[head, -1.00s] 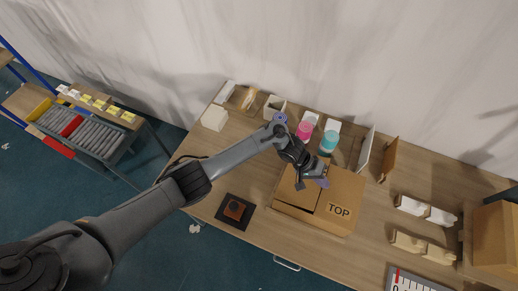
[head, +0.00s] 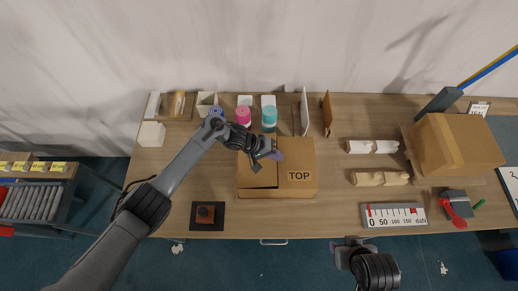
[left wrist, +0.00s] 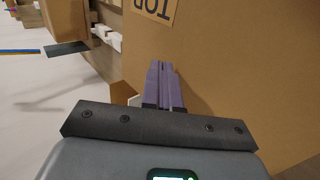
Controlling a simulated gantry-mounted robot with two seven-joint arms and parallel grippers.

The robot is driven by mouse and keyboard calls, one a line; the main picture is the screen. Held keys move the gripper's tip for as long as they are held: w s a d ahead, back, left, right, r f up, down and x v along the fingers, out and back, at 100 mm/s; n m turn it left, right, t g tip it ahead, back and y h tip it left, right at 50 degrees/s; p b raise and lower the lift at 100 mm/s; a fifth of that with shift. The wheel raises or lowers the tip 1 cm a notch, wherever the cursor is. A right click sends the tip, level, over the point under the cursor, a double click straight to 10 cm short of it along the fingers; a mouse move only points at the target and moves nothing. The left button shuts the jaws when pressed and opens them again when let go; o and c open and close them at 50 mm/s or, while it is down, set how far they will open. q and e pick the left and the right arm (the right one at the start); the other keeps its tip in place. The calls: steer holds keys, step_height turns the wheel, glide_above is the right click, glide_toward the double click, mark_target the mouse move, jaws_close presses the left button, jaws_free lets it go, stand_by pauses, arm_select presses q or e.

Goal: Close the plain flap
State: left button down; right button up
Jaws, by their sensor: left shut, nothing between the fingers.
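The cardboard box (head: 277,193) stands on the table, centre of the head view. Its right flap, printed TOP (head: 299,176), lies about flat over the right half. The plain flap (head: 257,176) covers the left half, with a dark seam between them; I cannot tell whether it lies fully flat. My left gripper (head: 279,155) is over the back of the box near the seam, purple fingers shut and empty. In the left wrist view the shut fingers (left wrist: 165,85) are close over the cardboard beside the TOP print; contact is unclear. My right gripper (head: 342,255) is beyond the table's front edge, its fingers unclear.
Pink (head: 243,116) and teal (head: 269,116) rolls stand behind the box. Upright panels (head: 327,114) stand behind right. A black pad (head: 207,216) lies front left, a scale board (head: 393,216) front right, and a larger carton (head: 455,143) far right.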

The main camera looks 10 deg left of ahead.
arm_select(q)
steer(key=shift+r+p, duration=0.5)
steer(key=shift+r, duration=0.1)
steer(key=shift+r, duration=0.1)
